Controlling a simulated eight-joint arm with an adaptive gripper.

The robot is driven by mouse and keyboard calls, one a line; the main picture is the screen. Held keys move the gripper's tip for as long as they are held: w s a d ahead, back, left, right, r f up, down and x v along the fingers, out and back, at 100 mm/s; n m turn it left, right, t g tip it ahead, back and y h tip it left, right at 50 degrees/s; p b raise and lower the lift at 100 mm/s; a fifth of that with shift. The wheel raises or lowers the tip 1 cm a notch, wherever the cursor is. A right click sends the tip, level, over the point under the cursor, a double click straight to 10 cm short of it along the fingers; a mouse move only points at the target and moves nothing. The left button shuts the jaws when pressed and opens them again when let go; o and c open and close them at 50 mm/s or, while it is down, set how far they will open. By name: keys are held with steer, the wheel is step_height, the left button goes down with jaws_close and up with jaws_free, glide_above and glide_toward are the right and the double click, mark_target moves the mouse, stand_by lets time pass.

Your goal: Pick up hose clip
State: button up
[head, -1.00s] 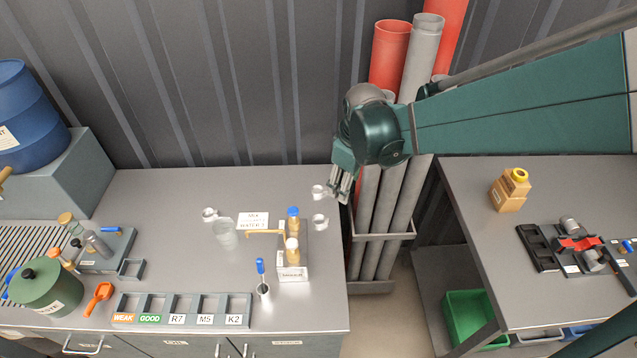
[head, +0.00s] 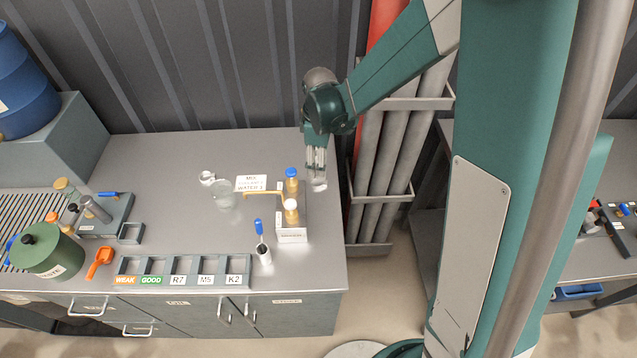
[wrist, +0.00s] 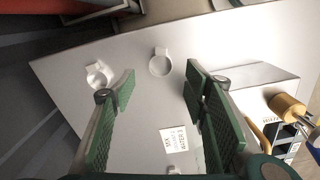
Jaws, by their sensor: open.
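Two small pale round pieces with tabs lie on the grey bench in the wrist view; I cannot tell which is the hose clip. One round piece (wrist: 161,62) lies beyond the gap between my fingertips, and the other (wrist: 97,75) is beside the left finger. My gripper (wrist: 161,86) is open and empty, with green pads pointing at the bench. In the head view my gripper (head: 316,166) hangs over the bench's right end. One pale piece (head: 319,186) shows just below its fingertips; the other is probably hidden behind the gripper.
A white card (head: 251,183), a clear beaker (head: 223,195) and another pale piece (head: 207,178) are to the left. Grey pipes (head: 378,170) stand beyond the bench's right edge.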

mark_target(318, 181)
steer(key=shift+f, duration=0.2)
stand_by(0.3)
steer(key=shift+f, duration=1.3)
steer(key=shift+f, duration=0.15)
steer(key=shift+a+f, duration=0.1)
steer(key=shift+f, duration=2.35)
steer(key=c, duration=0.9)
